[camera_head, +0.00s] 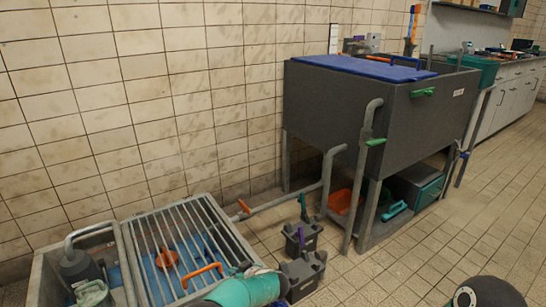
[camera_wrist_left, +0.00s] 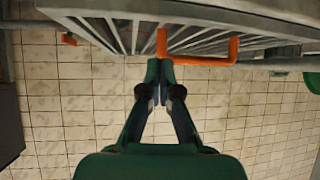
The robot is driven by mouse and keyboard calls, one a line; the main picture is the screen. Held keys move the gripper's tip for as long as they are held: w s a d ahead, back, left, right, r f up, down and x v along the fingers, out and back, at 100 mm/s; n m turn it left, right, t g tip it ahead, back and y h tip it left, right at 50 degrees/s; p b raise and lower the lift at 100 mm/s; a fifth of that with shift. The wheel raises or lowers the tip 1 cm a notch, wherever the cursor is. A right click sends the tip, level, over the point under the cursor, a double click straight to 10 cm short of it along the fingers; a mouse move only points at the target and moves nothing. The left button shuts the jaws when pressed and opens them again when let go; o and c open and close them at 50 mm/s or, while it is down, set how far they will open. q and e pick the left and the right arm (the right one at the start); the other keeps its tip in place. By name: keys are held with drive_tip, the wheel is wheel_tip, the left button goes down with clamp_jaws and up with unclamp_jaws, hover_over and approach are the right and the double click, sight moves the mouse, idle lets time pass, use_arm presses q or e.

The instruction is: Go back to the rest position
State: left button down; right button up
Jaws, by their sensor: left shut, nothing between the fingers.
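My left gripper (camera_wrist_left: 157,82) shows in the left wrist view with its two dark fingers together, shut and empty. An orange handle (camera_wrist_left: 197,60) on the grate (camera_wrist_left: 120,32) lies just past the fingertips in that view; whether they touch it I cannot tell. In the head view my teal left arm comes in at the bottom, over the near right corner of the grey metal grate (camera_head: 190,235), beside the orange handle (camera_head: 203,272).
A grey tank (camera_head: 415,115) with a blue lid (camera_head: 360,67) stands on legs against the tiled wall. Two grey caddies (camera_head: 303,275) stand on the floor right of the grate. A basin with a dark jug (camera_head: 78,267) is at the left.

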use_arm(q)
drive_tip(key=n+g, duration=0.1)
drive_tip(key=g, duration=0.1)
approach(209, 290)
drive_tip(key=x, duration=0.4)
drive_tip(key=shift+w+a+f, duration=0.1)
drive_tip(key=shift+w+a, duration=0.1)
drive_tip(key=shift+a, duration=0.05)
drive_tip(key=s+a+f+g+h, duration=0.2)
drive_tip(key=s+f+g, duration=0.15)
drive_tip(key=s, duration=0.45)
drive_tip(key=s+a+f+g+h, duration=0.1)
drive_tip(key=s+f+g+h, duration=0.3)
drive_tip(key=s, duration=0.5)
drive_tip(key=s+d+r+m+h, duration=0.1)
drive_tip(key=s+d+m+h, duration=0.3)
drive_tip(key=s, duration=0.7)
drive_tip(key=s+d+r+h, duration=0.15)
drive_tip(key=s+d, duration=0.45)
drive_tip(key=s, duration=0.6)
wheel_tip(209, 290, up, 34)
drive_tip(key=w+a+m+t+p, duration=0.1)
drive_tip(key=w+m+t+p, duration=0.1)
drive_tip(key=p, duration=3.2)
drive_tip(key=shift+w+f+m, duration=0.15)
drive_tip(key=shift+w+m, duration=0.15)
drive_tip(key=shift+m, duration=0.5)
